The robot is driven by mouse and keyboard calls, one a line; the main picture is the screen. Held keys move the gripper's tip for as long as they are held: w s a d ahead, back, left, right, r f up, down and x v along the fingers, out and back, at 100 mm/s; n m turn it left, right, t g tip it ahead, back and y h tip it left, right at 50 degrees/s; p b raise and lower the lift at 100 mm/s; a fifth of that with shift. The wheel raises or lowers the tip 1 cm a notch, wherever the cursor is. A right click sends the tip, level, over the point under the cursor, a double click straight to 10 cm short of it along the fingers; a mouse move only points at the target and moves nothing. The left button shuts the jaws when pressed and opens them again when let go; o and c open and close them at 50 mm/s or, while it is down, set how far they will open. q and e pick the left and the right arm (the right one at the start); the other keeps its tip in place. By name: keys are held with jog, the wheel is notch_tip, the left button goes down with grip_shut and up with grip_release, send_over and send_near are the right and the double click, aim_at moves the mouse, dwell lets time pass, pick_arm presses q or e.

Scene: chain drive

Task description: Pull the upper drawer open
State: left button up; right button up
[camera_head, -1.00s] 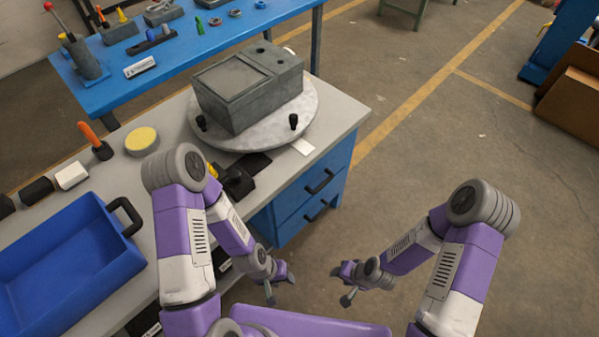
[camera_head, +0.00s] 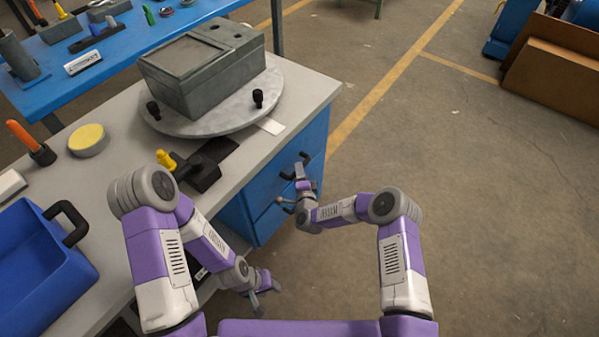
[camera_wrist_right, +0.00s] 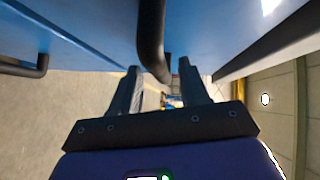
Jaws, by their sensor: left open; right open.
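The blue upper drawer (camera_head: 268,185) is in the cabinet under the bench and looks shut. Its black handle (camera_head: 301,160) shows just beyond my right gripper (camera_head: 290,191), which is at the drawer fronts. In the right wrist view, the handle (camera_wrist_right: 151,40) stands between the fingertips of my open right gripper (camera_wrist_right: 158,70), with a gap on either side; I cannot tell whether it is fully between them. The lower drawer (camera_head: 270,222) is beneath, its handle partly hidden by my gripper. My left gripper (camera_head: 262,292) is open and empty, low beside the bench.
The grey bench top (camera_head: 110,180) carries a round turntable (camera_head: 220,118) with a grey box (camera_head: 205,70), a blue bin (camera_head: 35,260) and a yellow-topped round tin (camera_head: 88,140). Another handle (camera_wrist_right: 25,66) shows left in the wrist view.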

jog(key=shift+w+a+f+b, duration=0.1)
jog(key=shift+w+b, duration=0.05)
jog(key=shift+w, duration=0.45)
jog(key=shift+w+a+f+b, duration=0.1)
jog(key=shift+w+b, duration=0.05)
jog(key=shift+w, duration=0.45)
grip_shut()
